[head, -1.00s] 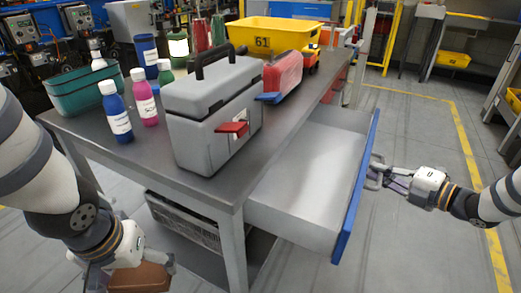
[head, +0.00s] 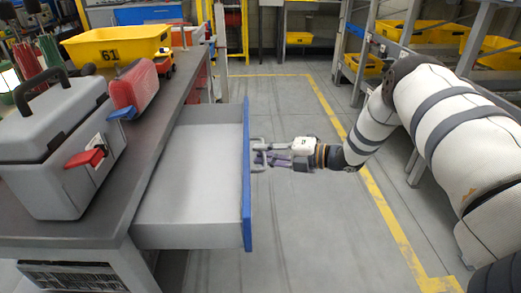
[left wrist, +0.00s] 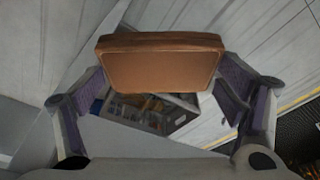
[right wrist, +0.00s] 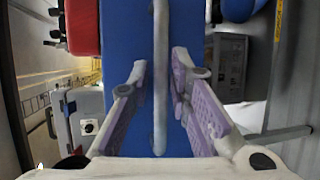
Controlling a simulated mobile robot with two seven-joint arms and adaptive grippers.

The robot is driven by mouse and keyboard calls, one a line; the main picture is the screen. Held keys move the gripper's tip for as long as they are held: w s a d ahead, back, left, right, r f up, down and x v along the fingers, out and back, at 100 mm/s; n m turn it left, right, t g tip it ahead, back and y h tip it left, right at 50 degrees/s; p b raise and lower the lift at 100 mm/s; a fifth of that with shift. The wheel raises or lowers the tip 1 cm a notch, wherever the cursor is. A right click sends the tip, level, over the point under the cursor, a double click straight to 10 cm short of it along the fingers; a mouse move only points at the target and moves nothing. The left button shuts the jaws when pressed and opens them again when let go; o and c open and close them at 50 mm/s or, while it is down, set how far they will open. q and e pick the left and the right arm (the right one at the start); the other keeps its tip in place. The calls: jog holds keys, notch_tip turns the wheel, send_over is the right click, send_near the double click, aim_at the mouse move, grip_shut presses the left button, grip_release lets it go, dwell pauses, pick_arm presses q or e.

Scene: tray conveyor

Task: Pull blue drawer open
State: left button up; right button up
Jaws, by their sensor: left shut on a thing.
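The blue drawer (head: 247,185) has a grey tray body and a blue front, and it stands pulled out from the workbench, empty inside. Its bar handle shows in the right wrist view (right wrist: 160,90) against the blue front. My right gripper (head: 258,154) is at the drawer front; in the right wrist view its fingers (right wrist: 159,62) stand apart on either side of the handle, with small gaps. My left gripper (left wrist: 168,88) is outside the head view; in the left wrist view it is shut on a brown box (left wrist: 162,70).
On the workbench (head: 90,225) are a grey toolbox (head: 40,160), a red case (head: 140,85) and a yellow bin (head: 115,45). A dark crate (head: 70,278) sits below. Shelving with yellow bins stands at the right. The floor beyond the drawer is clear.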

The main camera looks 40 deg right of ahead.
jog(key=v, duration=1.1)
jog(key=shift+s+d, duration=0.2)
jog(key=shift+s, duration=0.1)
